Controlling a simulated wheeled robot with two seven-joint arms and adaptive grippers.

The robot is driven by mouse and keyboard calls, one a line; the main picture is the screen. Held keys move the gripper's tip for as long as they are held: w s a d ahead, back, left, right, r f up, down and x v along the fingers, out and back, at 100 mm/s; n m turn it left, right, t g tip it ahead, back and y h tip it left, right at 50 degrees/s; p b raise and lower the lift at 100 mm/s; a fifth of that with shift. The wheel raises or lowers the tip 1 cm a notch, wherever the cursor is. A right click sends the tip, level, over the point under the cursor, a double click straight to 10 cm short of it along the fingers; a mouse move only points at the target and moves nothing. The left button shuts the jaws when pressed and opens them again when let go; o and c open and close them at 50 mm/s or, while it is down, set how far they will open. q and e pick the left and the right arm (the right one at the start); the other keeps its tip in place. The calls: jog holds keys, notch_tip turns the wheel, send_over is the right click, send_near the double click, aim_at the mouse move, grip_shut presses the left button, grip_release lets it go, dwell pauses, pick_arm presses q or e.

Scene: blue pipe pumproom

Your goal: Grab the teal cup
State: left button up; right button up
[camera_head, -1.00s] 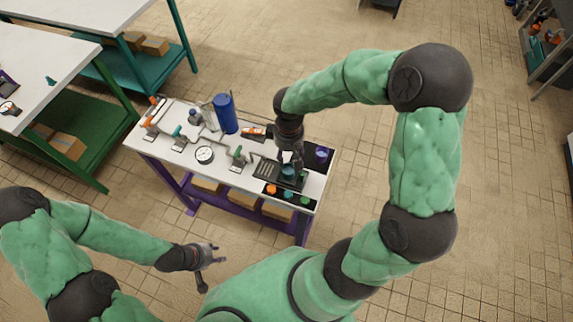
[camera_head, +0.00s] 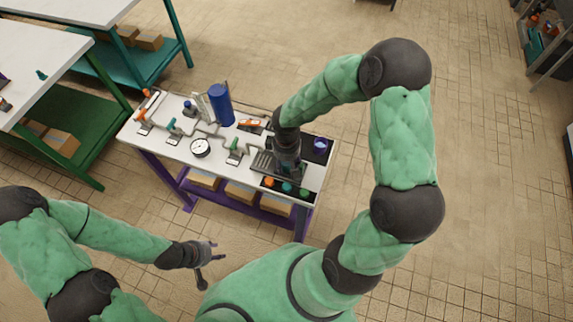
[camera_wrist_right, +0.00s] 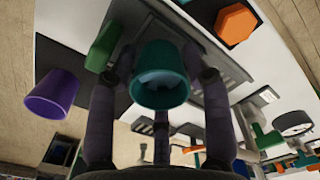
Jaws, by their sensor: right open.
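The teal cup (camera_wrist_right: 160,78) stands between the fingers of my right gripper (camera_wrist_right: 160,95) in the right wrist view. The fingers are spread on either side of it; I cannot tell whether any touches it. In the head view my right gripper (camera_head: 287,170) is low over the right end of the workbench and mostly hides the cup. My left gripper (camera_head: 210,263) is open and empty in front of the bench, away from the cup.
A purple cup (camera_wrist_right: 52,95) stands beside the teal one, also in the head view (camera_head: 320,146). Orange (camera_head: 268,182), teal (camera_head: 287,187) and green (camera_head: 303,191) pieces line the bench's front edge. A blue cylinder (camera_head: 221,105), gauge (camera_head: 200,147) and piping stand left.

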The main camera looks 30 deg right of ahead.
jog(key=c, duration=0.8)
jog(key=shift+r, duration=0.1)
